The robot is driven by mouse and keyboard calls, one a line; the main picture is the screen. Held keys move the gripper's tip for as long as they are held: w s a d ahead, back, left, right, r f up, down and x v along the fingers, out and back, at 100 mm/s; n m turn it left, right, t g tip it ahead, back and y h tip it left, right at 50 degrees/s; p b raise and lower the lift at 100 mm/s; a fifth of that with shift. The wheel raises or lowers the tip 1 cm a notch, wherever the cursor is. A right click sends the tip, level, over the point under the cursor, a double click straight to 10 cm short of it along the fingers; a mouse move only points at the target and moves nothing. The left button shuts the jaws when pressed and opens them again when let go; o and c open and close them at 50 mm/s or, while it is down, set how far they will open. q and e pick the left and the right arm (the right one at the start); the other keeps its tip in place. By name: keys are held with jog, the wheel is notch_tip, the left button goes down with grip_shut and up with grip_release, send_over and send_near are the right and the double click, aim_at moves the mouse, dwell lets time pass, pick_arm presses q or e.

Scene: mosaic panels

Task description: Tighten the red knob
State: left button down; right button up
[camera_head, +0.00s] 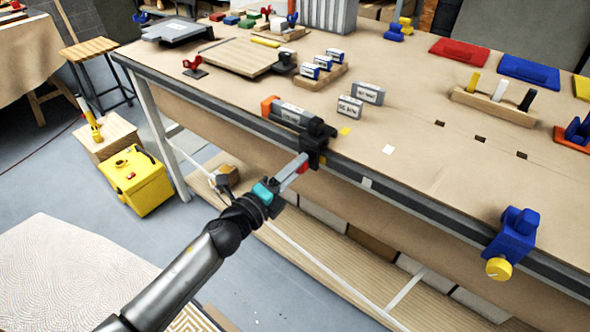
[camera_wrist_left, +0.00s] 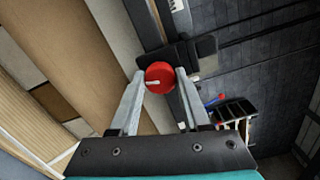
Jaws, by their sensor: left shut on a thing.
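The red knob (camera_wrist_left: 159,77) shows in the left wrist view as a round red disc with a small pale mark. It sits between the two grey fingertips of my left gripper (camera_wrist_left: 160,80), which is shut on it. In the head view, my left gripper (camera_head: 298,168) reaches up to the black clamp (camera_head: 318,138) at the table's front edge. Only a little of the red knob (camera_head: 303,167) shows there, since the fingers cover most of it. My right gripper is in neither view.
The workbench (camera_head: 400,170) carries grey labelled blocks (camera_head: 350,106) and a wooden rack (camera_head: 495,106) behind the clamp. A blue clamp with a yellow knob (camera_head: 499,268) is on the front edge at right. A yellow box (camera_head: 138,182) stands on the floor at left.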

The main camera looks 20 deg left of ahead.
pick_arm(q)
jog(key=shift+m, duration=1.4)
jog(key=shift+c, duration=1.9)
grip_release()
jog(key=b+v, duration=0.1)
jog(key=v, duration=1.4)
jog(key=shift+s+a, duration=0.1)
